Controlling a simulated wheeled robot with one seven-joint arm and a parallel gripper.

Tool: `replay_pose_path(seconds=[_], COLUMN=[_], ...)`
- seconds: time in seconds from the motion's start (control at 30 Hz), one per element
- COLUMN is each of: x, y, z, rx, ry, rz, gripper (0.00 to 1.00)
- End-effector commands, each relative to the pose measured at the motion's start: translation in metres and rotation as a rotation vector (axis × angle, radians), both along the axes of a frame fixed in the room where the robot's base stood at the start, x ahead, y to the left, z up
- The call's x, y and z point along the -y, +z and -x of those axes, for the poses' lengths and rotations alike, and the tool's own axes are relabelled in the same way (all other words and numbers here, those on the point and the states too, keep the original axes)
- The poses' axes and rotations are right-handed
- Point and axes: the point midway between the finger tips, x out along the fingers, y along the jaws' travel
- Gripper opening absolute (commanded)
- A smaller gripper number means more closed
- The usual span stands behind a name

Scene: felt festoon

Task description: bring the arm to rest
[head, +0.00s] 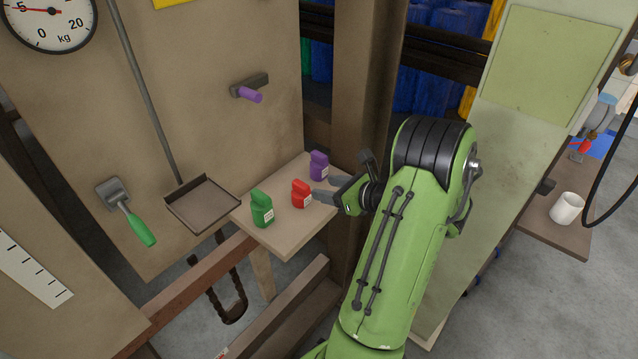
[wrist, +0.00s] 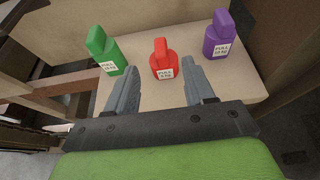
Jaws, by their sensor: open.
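My gripper (wrist: 160,92) is open in the wrist view, its two grey fingers apart with nothing held between them. In the head view my gripper (head: 330,195) is at the right side of a small shelf, at the end of my green arm. A red bottle (wrist: 164,60) stands upright just beyond the fingertips; it also shows in the head view (head: 301,195). A green bottle (head: 262,209) stands to its left and a purple bottle (head: 319,166) behind it.
The bottles stand on the beige shelf (head: 285,232). A dark tray (head: 203,204) hangs left of it on a rod below a dial scale (head: 48,20). A white mug (head: 567,208) stands at right.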

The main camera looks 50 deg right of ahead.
Motion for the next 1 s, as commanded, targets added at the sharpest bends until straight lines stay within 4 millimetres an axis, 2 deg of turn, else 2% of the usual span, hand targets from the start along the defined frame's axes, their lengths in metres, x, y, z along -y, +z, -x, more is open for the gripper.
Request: replay_pose_path(seconds=[0.47, 0.57, 0.67, 0.73, 0.8, 0.87, 0.9, 1.0], x=[0.000, -0.008, -0.052, -0.105, -0.158, -0.198, -0.222, -0.269], y=[-0.001, 0.005, 0.034, 0.063, 0.089, 0.109, 0.122, 0.154], z=[0.000, -0.006, -0.028, -0.042, -0.043, -0.035, -0.025, 0.009], rx=[-0.001, -0.012, -0.065, -0.115, -0.148, -0.159, -0.158, -0.132], ry=[0.000, 0.040, 0.245, 0.495, 0.763, 0.982, 1.123, 1.452], rz=[0.000, 0.037, 0.245, 0.499, 0.773, 1.001, 1.151, 1.514], gripper=[0.53, 0.53, 0.53, 0.53, 0.53, 0.53, 0.53, 0.53])
